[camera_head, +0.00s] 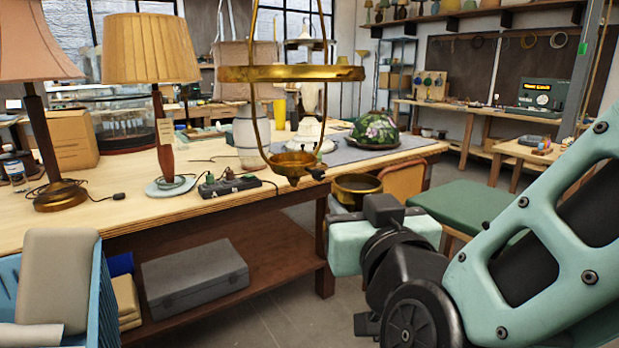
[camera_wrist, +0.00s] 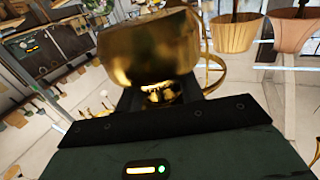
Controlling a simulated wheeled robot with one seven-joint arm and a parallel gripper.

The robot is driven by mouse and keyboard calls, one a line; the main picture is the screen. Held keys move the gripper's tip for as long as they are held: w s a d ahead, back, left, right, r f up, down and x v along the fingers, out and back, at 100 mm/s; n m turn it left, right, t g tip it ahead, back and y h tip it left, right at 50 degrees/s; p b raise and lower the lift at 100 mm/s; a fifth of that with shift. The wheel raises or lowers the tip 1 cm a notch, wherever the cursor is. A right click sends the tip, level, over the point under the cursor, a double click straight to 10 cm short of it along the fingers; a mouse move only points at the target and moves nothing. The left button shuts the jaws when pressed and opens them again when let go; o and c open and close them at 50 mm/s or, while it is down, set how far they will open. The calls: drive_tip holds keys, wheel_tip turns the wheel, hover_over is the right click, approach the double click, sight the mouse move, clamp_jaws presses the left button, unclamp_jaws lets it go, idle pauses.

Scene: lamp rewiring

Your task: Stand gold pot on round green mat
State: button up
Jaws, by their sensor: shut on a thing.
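The gold pot (camera_head: 357,184) is a wide, shallow brass bowl, seen beyond the table's front edge and left of my arm. My gripper (camera_head: 372,203) is shut on it. In the wrist view the gold pot (camera_wrist: 150,48) fills the upper middle, and my gripper (camera_wrist: 158,97) holds it by its narrow lower part. The pot is in the air, clear of the tabletop. I cannot make out a round green mat for certain in either view.
A pleated lamp (camera_head: 150,48), a power strip (camera_head: 232,186) and a floral shade (camera_head: 374,130) are on the bench. A green-topped stool (camera_head: 478,205) stands right of the pot.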

drive_tip(key=w+d+f+m+h+p, duration=0.1)
drive_tip(key=w+d+f+m+h, duration=0.25)
drive_tip(key=f, duration=0.75)
drive_tip(key=w+d+f+m+h+p, duration=0.1)
drive_tip(key=w+d+f+h, duration=0.4)
drive_tip(key=f, duration=0.6)
drive_tip(key=s+d+f+n+y, duration=0.1)
drive_tip(key=s+d+f+y, duration=0.1)
drive_tip(key=d+f, duration=0.5)
drive_tip(key=s+d+f+n+y+p, duration=0.1)
drive_tip(key=s+d+f+y, duration=0.1)
drive_tip(key=d+f, duration=0.6)
drive_tip(key=d+y, duration=0.1)
drive_tip(key=d, duration=0.1)
drive_tip(key=shift+s+d+n, duration=0.35)
drive_tip(key=shift+s, duration=0.05)
